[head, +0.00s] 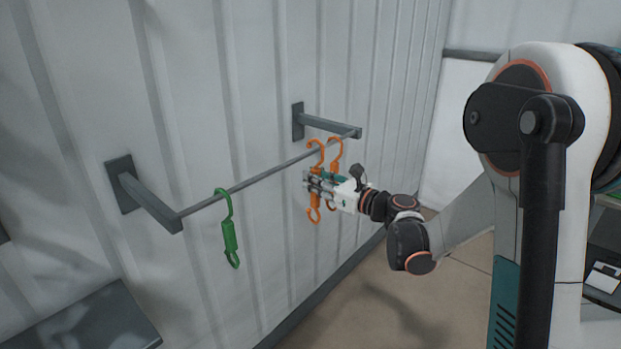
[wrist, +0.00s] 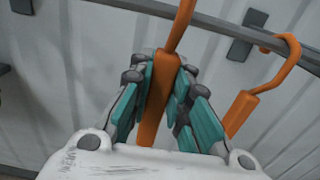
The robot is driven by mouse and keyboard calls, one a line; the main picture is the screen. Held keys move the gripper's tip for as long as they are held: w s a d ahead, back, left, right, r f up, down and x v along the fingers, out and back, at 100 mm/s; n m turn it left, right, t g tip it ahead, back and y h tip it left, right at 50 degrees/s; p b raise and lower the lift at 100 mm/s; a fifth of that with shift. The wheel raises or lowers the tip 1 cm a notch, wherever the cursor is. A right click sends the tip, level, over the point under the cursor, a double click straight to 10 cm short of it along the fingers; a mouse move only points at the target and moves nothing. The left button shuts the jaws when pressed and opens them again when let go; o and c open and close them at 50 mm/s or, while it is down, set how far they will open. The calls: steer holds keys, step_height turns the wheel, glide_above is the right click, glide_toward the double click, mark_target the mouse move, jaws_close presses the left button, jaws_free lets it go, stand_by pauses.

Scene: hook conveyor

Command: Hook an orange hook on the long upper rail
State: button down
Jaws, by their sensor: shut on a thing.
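The long upper rail (head: 262,177) runs between two wall brackets. My gripper (head: 318,186) is at its far part, with the fingers closed around the body of an orange hook (head: 314,213). This hook is upright, and its upper curve is at rail height. In the wrist view the held orange hook (wrist: 155,122) sits between the teal fingertips (wrist: 163,90), and its shank crosses in front of the rail (wrist: 140,8). Its top is cut off there, so I cannot tell whether it rests on the rail. A second orange hook (head: 336,152) hangs on the rail just beyond, also in the wrist view (wrist: 262,88).
A green hook (head: 229,236) hangs on the near part of the rail. The brackets (head: 150,202) and (head: 330,125) stick out from the corrugated wall (head: 150,70). A dark grey surface (head: 95,318) is at the lower left. The rail between the green and held hooks is free.

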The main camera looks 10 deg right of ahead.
steer(key=v, duration=0.7)
stand_by(0.6)
steer(key=shift+w+r, duration=0.1)
stand_by(0.9)
